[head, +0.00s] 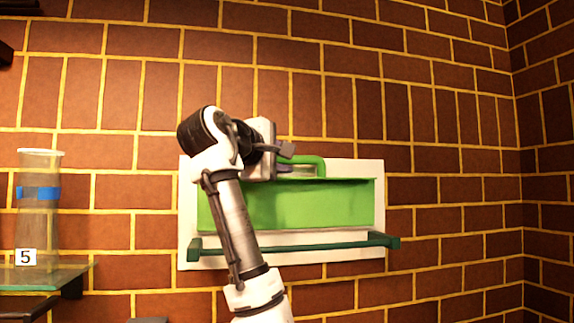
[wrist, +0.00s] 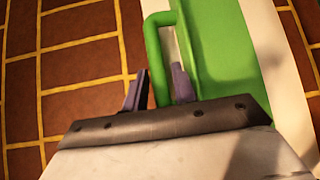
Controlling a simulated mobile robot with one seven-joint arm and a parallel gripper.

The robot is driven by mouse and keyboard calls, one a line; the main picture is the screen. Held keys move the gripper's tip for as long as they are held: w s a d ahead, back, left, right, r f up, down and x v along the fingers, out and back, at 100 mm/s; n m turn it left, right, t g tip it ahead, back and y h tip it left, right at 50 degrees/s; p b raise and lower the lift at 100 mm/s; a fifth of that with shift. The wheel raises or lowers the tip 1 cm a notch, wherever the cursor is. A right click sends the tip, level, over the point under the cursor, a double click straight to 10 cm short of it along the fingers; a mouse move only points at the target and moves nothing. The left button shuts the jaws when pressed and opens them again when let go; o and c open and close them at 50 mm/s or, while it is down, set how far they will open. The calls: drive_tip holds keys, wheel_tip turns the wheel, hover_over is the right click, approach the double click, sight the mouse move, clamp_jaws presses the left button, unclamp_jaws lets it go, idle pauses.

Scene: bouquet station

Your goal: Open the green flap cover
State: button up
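The green flap cover (head: 285,207) is a wide panel on a white backing plate (head: 188,225) on the brick wall; it looks shut. It also shows in the wrist view (wrist: 222,50). A green bar handle (head: 318,162) runs along its top edge. In the wrist view the handle (wrist: 153,45) passes between my two fingers. My gripper (head: 287,158) is at the left part of the handle. Its fingers (wrist: 160,85) stand apart on either side of the bar, with little room around it. Whether they touch the bar is hard to see. My arm hides part of the cover's left side.
A dark green rail (head: 335,243) runs across the plate below the cover. At left a clear vase with a blue band (head: 38,205) stands on a glass shelf (head: 45,275) beside a "5" tag (head: 26,257). The wall right of the plate is clear.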

drive_tip(key=b+v, duration=0.3)
drive_tip(key=v, duration=0.9)
drive_tip(key=shift+b, duration=0.3)
